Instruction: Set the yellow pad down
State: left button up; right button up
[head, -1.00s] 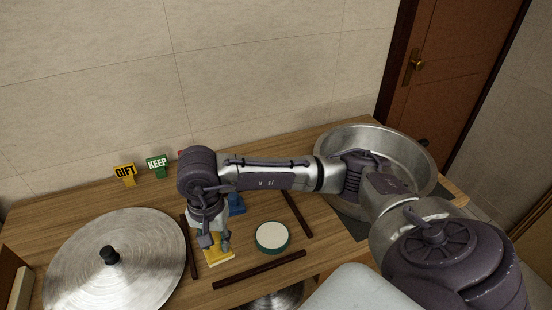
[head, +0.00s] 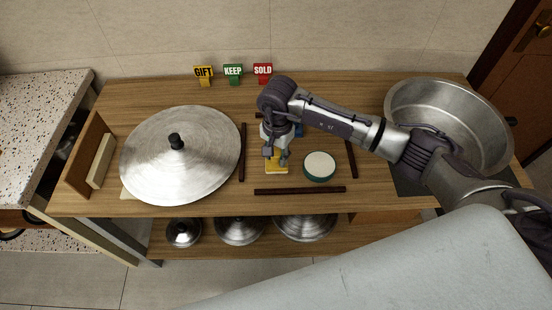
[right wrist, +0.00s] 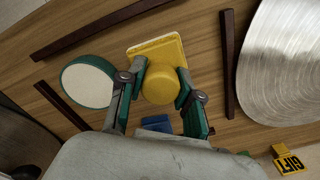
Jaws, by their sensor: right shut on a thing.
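The yellow pad (head: 276,169) is a flat square with a pale edge. It is at the middle of the wooden table, between dark strips. In the right wrist view the square pad (right wrist: 172,47) shows beyond a round yellow part (right wrist: 160,85), which sits between the fingers. My right gripper (head: 276,157) points down over the pad and is shut on it; the fingers (right wrist: 161,78) also show in the right wrist view. Whether the pad's underside touches the table cannot be told. My left gripper is not in view.
A green round pad with white top (head: 319,166) lies just right. Dark strips (head: 300,190) frame this area. A blue thing (right wrist: 157,123) is close behind. A large metal lid (head: 180,165) stands left, a metal basin (head: 450,115) right. GIFT, KEEP and SOLD (head: 263,72) signs stand behind.

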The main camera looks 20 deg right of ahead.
aim_at(276, 163)
jog(key=shift+w+a+f, duration=0.1)
jog(key=shift+w+f, duration=0.05)
jog(key=shift+w, duration=0.1)
notch_tip(276, 163, down, 3)
jog(key=shift+f+p, duration=0.1)
jog(key=shift+p, duration=0.6)
jog(key=shift+f, duration=0.4)
jog(key=shift+f, duration=0.15)
jog(key=o, duration=1.1)
